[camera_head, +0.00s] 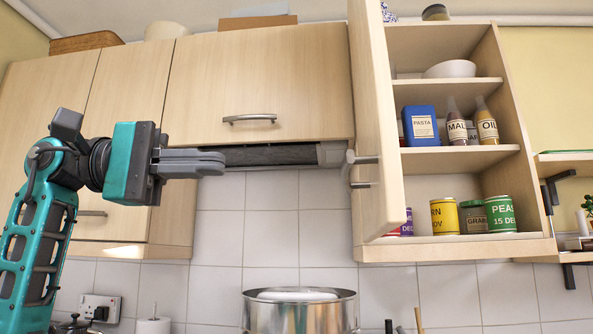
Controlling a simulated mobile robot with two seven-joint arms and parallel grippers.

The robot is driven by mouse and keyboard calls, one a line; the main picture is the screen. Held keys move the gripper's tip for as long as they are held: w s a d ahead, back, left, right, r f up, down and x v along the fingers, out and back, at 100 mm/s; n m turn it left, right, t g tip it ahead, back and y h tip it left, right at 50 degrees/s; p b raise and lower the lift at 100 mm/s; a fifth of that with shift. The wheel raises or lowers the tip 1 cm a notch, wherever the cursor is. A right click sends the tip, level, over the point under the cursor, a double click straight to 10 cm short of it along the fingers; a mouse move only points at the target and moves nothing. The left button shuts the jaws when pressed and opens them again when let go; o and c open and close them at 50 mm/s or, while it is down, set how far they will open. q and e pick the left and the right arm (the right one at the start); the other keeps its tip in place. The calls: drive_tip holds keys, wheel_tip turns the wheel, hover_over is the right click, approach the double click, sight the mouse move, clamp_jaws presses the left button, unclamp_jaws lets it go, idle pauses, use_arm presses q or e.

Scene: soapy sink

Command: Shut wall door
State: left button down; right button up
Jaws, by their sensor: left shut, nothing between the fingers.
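The wall door (375,120) stands open on the right wall cabinet (525,140), swung out towards me and seen nearly edge-on. It has a metal handle (362,170) on its left-hand face. The cabinet's shelves are exposed. My left gripper (222,163) is shut and empty, pointing right, in front of the lower edge of the middle cabinet. It is well to the left of the door and apart from it. My right gripper is not in view.
Cans, bottles and a blue pasta box (420,126) stand inside the cabinet. A steel pot (300,312) is below on the left of the door. A side shelf (565,160) is at the far right.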

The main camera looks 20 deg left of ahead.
sight(343, 163)
use_arm(q)
drive_tip(key=x, duration=1.4)
drive_tip(key=shift+s+p, duration=0.1)
drive_tip(key=shift+p, duration=0.3)
drive_tip(key=shift+a, duration=0.1)
